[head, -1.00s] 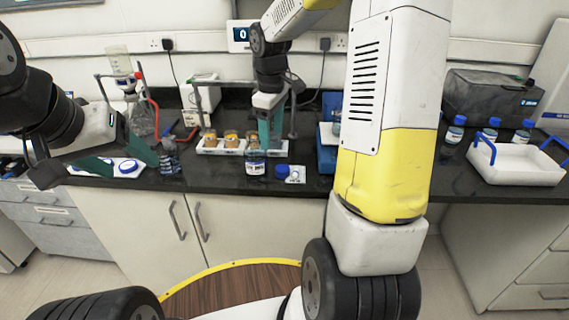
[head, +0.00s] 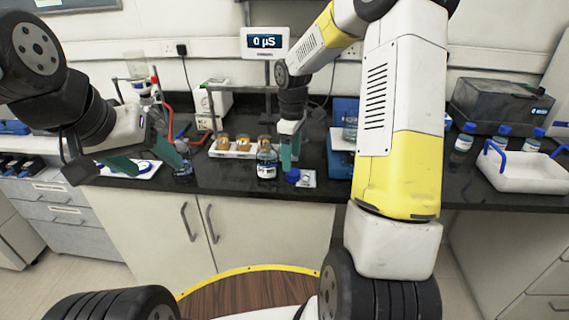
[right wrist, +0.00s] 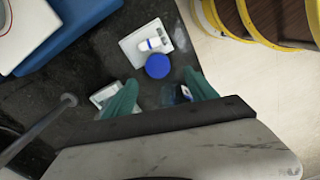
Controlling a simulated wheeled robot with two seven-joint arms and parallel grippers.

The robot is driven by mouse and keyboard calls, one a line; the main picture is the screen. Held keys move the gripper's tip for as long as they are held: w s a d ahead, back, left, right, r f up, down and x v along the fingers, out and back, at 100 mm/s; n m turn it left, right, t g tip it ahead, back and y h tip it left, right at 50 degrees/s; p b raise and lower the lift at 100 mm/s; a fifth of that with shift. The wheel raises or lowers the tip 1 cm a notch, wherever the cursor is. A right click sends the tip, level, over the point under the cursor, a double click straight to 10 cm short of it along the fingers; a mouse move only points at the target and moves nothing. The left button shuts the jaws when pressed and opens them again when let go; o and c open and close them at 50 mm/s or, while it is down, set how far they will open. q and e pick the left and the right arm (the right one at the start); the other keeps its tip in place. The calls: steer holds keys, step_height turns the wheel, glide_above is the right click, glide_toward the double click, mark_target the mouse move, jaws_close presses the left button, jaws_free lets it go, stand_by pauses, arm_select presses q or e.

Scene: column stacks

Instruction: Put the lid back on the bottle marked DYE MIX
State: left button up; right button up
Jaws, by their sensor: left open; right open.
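An uncapped clear bottle (head: 267,161) with a label stands near the counter's front edge; I cannot read its marking. A blue lid (head: 293,175) lies right of it, and also shows in the right wrist view (right wrist: 157,66). My right gripper (head: 287,158) is open and empty, pointing down close to the lid. In the right wrist view its teal fingertips (right wrist: 161,80) are spread, with the lid just ahead and between them. Part of a dark labelled object (right wrist: 183,94) shows beside the right-hand finger. My left gripper (head: 146,160) is open and empty at the left.
A white rack of amber-coloured jars (head: 232,153) stands behind the bottle. A small dark-looking bottle (head: 183,160) stands near my left gripper. A blue device (head: 341,160) is to the right. A white tray (head: 520,170) sits far right.

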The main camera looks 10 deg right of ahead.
mark_target(293, 172)
steer(key=f, duration=0.5)
steer(key=shift+d+f, duration=0.1)
steer(key=shift+d, duration=0.25)
steer(key=c, duration=1.4)
steer(key=shift+r, duration=0.8)
step_height(293, 172, up, 2)
steer(key=shift+r, duration=0.2)
steer(key=s+a+r, duration=0.1)
steer(key=s+a, duration=0.3)
steer(key=s, duration=1.1)
steer(key=shift+s, duration=0.35)
